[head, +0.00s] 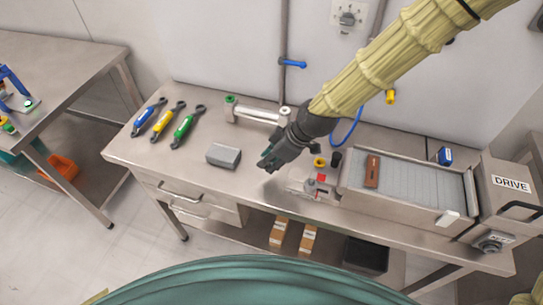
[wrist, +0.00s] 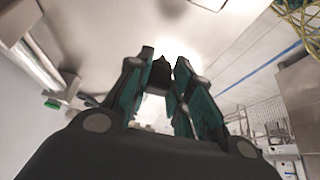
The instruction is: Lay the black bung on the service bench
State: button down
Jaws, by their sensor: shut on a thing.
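My gripper (head: 268,161) is over the middle of the steel service bench (head: 150,152), to the right of a grey block. In the wrist view its teal fingers (wrist: 160,82) are closed on the black bung (wrist: 161,72), a small dark piece between the fingertips. In the head view the fingers hide the bung. The gap between the bung and the bench top is hard to judge.
The grey block (head: 223,156) and blue, yellow and green-handled tools (head: 188,127) lie to the left. A metal cylinder (head: 258,113) lies behind. A small fixture (head: 321,186) and the conveyor (head: 415,195) are to the right. Bare bench top lies in front.

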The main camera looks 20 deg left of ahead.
jog(key=w, duration=0.1)
jog(key=w+a, duration=0.1)
jog(key=shift+w+f+p, duration=0.1)
jog(key=shift+w+p, duration=0.2)
jog(key=shift+f+p, duration=0.85)
jog(key=shift+f, duration=0.95)
jog(key=shift+f, duration=0.15)
jog(key=c, duration=1.3)
grip_release()
jog(key=shift+o, duration=0.2)
jog(key=b+v, duration=0.4)
jog(key=v, duration=0.8)
jog(key=shift+r, duration=0.2)
